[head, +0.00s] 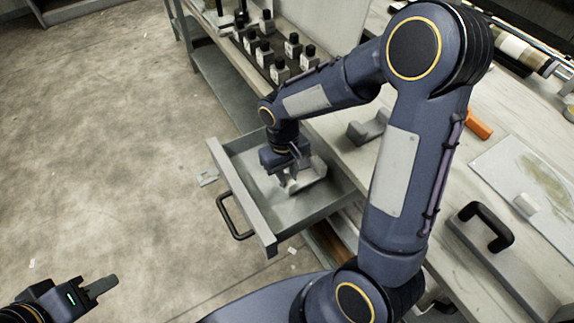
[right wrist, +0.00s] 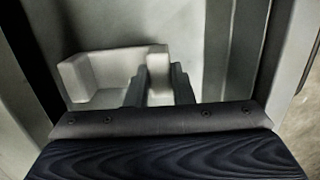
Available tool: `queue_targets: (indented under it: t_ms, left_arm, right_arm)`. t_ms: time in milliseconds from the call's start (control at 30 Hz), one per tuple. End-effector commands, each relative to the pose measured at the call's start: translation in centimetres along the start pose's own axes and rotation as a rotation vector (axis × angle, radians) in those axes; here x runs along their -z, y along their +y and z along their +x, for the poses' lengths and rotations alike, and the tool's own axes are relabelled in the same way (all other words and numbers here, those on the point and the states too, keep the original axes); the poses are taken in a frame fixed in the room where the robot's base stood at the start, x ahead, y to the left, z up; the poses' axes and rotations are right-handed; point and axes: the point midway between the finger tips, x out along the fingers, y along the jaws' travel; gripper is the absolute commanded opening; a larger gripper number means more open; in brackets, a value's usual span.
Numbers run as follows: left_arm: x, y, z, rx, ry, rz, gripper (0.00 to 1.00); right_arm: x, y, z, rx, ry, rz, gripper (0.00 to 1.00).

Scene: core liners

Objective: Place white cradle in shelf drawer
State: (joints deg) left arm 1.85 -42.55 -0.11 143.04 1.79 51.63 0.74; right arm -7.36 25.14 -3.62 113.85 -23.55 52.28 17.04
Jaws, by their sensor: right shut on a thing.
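The white cradle (head: 308,178) is inside the open grey drawer (head: 222,160), low over or on its floor; I cannot tell whether it touches. My right gripper (head: 288,178) reaches down into the drawer and is shut on one wall of the cradle. In the right wrist view the cradle (right wrist: 115,72) shows as a pale block with a raised end at left, its right wall between the fingers (right wrist: 160,88). My left gripper (head: 101,287) is at the lower left, over the floor and far from the drawer; its finger gap is not clear.
The drawer's black handle (head: 234,218) faces left. On the bench above are a grey cradle-like block (head: 368,128), an orange piece (head: 479,124), a black-handled grey plate (head: 490,230) and several black-capped bottles (head: 280,70). The floor at left is mostly clear.

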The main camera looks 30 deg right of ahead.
Motion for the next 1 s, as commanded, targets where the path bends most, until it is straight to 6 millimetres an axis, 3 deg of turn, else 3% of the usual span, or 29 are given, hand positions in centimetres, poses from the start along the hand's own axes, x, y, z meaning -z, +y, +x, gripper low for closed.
queue_targets:
  t_ms: [133, 333, 433, 833, 867, 1000]
  left_arm:
    - [0.1, 0.1, -0.2, 0.000, 0.000, 0.000, 0.36]
    - [0.4, 0.3, -0.8, 0.000, 0.000, 0.000, 0.36]
    - [0.4, 0.3, -0.7, 0.000, 0.000, 0.000, 0.36]
    - [0.2, 0.1, -0.3, 0.000, 0.000, 0.000, 0.36]
    - [0.2, 0.2, -0.4, 0.000, 0.000, 0.000, 0.36]
    - [0.2, 0.2, -0.5, 0.000, 0.000, 0.000, 0.36]
  right_arm:
    - [0.9, 0.5, 0.2, 0.001, 0.001, 0.003, 0.00]
    - [3.8, 2.2, -0.2, 0.001, 0.001, 0.004, 0.00]
    - [3.6, 2.0, 1.0, 0.001, -0.002, 0.001, 0.00]
    - [3.7, 2.0, 1.6, 0.001, 0.000, 0.000, 0.00]
    - [3.6, 2.0, 1.4, 0.001, 0.000, 0.000, 0.25]
    - [3.6, 2.0, 1.4, 0.001, 0.000, 0.000, 0.43]
